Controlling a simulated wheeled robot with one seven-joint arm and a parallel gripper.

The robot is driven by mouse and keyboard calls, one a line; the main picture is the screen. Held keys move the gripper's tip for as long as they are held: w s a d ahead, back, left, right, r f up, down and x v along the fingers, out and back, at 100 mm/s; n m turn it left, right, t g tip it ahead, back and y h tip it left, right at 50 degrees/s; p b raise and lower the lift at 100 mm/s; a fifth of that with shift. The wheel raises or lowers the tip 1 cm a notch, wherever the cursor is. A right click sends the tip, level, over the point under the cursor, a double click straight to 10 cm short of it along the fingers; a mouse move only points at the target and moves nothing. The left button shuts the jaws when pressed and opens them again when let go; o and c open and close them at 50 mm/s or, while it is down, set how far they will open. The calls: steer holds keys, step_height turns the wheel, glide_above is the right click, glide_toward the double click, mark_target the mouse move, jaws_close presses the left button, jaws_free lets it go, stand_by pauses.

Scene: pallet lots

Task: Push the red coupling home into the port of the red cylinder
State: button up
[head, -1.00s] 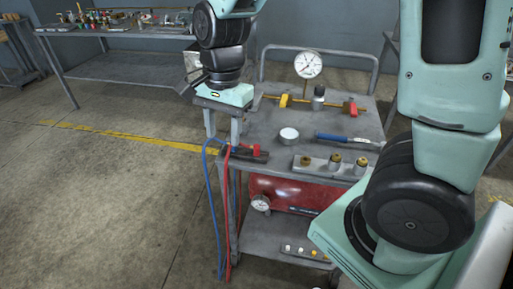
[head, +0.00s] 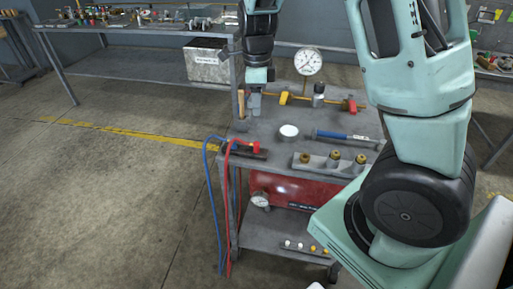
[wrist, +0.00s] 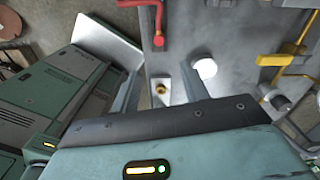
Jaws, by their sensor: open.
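The red coupling (head: 250,146) lies at the left edge of the cart top, at the end of the red hose. It also shows as a red end (wrist: 157,41) at the top of the wrist view. The red cylinder (head: 285,187) lies on the cart's lower level; I cannot make out its port. My gripper (head: 253,112) is open and empty over the back left of the cart top, apart from the coupling.
The cart top (head: 270,115) carries a round white cap (head: 289,131), a blue-handled tool (head: 346,137), a block with brass fittings (head: 332,163) and a dial gauge (head: 308,62) on yellow piping. A blue hose (head: 211,200) hangs at the left. Floor to the left is clear.

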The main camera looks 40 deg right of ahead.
glide_toward(257, 143)
step_height(257, 143, down, 5)
steer(key=shift+f, duration=0.1)
stand_by(0.3)
steer(key=shift+f, duration=2.5)
steer(key=shift+c, duration=0.4)
jaws_close()
